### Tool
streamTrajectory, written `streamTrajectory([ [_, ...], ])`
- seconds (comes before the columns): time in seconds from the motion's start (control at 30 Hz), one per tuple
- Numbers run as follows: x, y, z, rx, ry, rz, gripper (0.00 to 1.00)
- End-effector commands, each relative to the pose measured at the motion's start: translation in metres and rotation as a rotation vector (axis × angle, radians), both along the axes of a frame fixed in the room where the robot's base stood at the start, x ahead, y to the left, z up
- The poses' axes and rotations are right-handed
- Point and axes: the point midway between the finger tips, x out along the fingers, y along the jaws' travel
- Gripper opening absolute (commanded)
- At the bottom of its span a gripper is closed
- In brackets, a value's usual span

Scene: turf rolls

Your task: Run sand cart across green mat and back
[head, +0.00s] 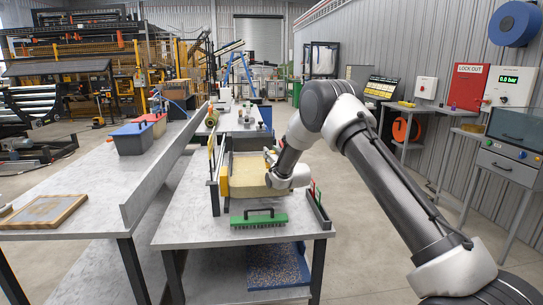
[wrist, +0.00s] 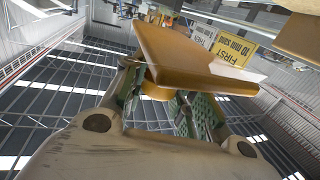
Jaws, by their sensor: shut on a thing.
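My gripper (wrist: 158,86) is shut on an orange-brown part in the wrist view, with one green finger on each side. Above the fingers, a wide orange-brown piece (wrist: 182,52) spreads out; I take it to be part of the sand cart. In the head view my gripper's pale body (head: 287,178) is low over the bench, at the right side of a tan-yellow block (head: 245,178), probably the sand cart. The fingertips are hidden there. I cannot make out the green mat for certain.
The grey bench (head: 190,232) has a dark upright frame on its left and a low dark rail (head: 319,208) at its right. A long grey table (head: 70,200) with a raised edge stands left, holding blue and red bins. Floor is clear at right.

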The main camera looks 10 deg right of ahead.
Motion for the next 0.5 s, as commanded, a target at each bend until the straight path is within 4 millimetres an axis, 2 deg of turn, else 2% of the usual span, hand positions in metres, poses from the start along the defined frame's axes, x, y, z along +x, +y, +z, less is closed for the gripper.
streamTrajectory([
  [0.13,-0.0021,0.0008,-0.0037,-0.001,0.007,0.001,0.0],
  [0.17,-0.0021,0.0008,-0.0039,-0.001,0.007,0.001,0.34],
  [0.27,-0.0019,0.0007,-0.0034,-0.001,0.007,0.001,0.51],
  [0.5,-0.0013,0.0006,-0.0023,-0.001,0.004,0.001,0.51],
])
